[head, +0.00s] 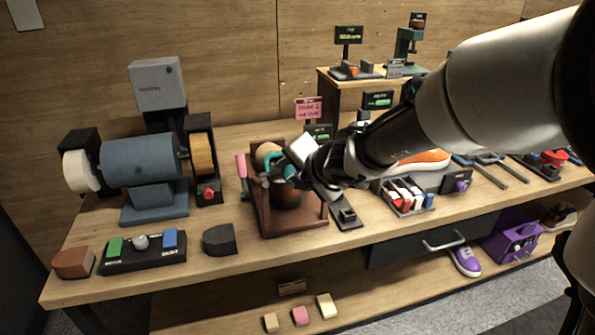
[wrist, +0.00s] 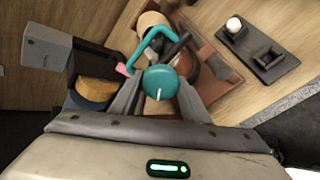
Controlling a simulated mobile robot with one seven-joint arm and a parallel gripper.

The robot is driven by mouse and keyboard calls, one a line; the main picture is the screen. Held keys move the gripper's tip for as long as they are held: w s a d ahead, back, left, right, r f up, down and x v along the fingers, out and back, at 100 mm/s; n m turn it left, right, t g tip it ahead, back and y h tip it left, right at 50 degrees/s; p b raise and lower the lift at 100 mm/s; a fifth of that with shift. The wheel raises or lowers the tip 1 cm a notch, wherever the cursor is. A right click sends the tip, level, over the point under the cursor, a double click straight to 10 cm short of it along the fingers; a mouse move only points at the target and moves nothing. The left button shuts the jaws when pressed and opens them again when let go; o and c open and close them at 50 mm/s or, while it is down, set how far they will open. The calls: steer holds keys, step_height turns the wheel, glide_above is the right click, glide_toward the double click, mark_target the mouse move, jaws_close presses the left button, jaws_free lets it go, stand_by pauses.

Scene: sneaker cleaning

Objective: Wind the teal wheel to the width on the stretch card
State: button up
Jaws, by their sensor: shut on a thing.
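The teal wheel (head: 289,171) is at my gripper in the head view, partly hidden by it. In the wrist view the teal wheel (wrist: 160,82) shows as a round knob with a bent teal bar behind it. My gripper (wrist: 160,100) is shut on it, one finger on each side. The wheel sits at a reddish-brown wooden stand (head: 313,219), which holds a rounded tan and brown form (head: 286,195). A pink card (head: 309,109) stands behind; its small writing is hard to read. A dark display (head: 320,131) below the card is partly hidden.
A blue grinder-like machine (head: 140,160) stands to the left. A tray with green and blue blocks (head: 143,254) and a dark block (head: 219,239) lie in front. A small black holder (head: 346,213) is right of the stand. My arm covers much of the right side.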

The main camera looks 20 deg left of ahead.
stand_by(0.5)
steer(key=o, duration=1)
steer(key=shift+s+d+r+p, duration=0.2)
steer(key=shift+r+p, duration=0.1)
steer(key=shift+r, duration=0.05)
steer(key=p+v, duration=0.9)
steer(key=v, duration=0.7)
steer(key=shift+s, duration=0.25)
steer(key=shift+d+r, duration=0.1)
steer(key=shift+d, duration=0.05)
